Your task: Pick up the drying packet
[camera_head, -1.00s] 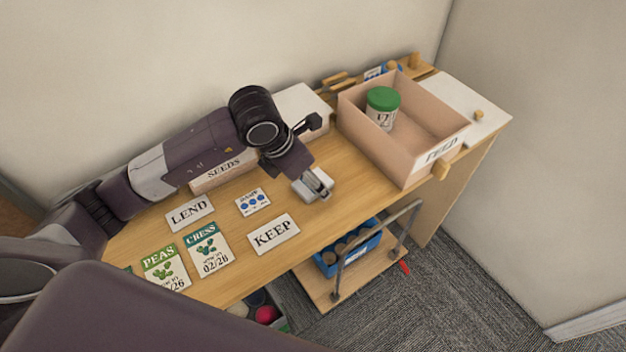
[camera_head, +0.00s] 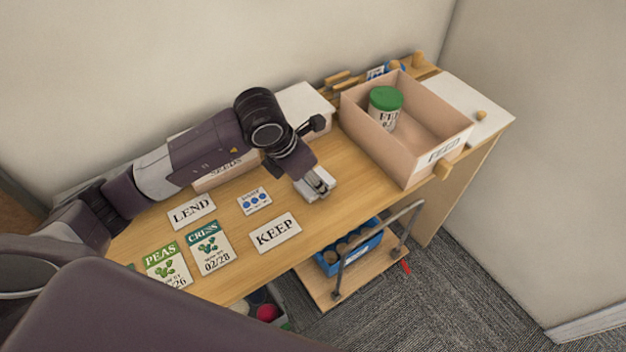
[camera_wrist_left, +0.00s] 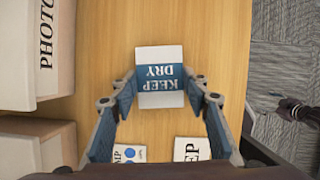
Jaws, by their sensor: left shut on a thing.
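The drying packet (camera_wrist_left: 160,63) is a small white packet with a blue band reading KEEP DRY. It lies on the wooden table. In the head view the packet (camera_head: 322,190) shows partly under my left gripper (camera_head: 320,188). In the left wrist view my left gripper (camera_wrist_left: 160,90) has its fingertips at the two sides of the packet, shut on it. No clear gap shows under the packet. My right gripper is not in view.
LEND (camera_head: 191,211) and KEEP (camera_head: 275,233) cards, a dotted packet (camera_head: 254,200), and PEAS (camera_head: 166,264) and CRESS (camera_head: 210,247) packets lie on the table. An open FEED box (camera_head: 447,150) holds a green-lidded jar (camera_head: 385,108). A SEEDS box (camera_head: 222,172) is behind my arm.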

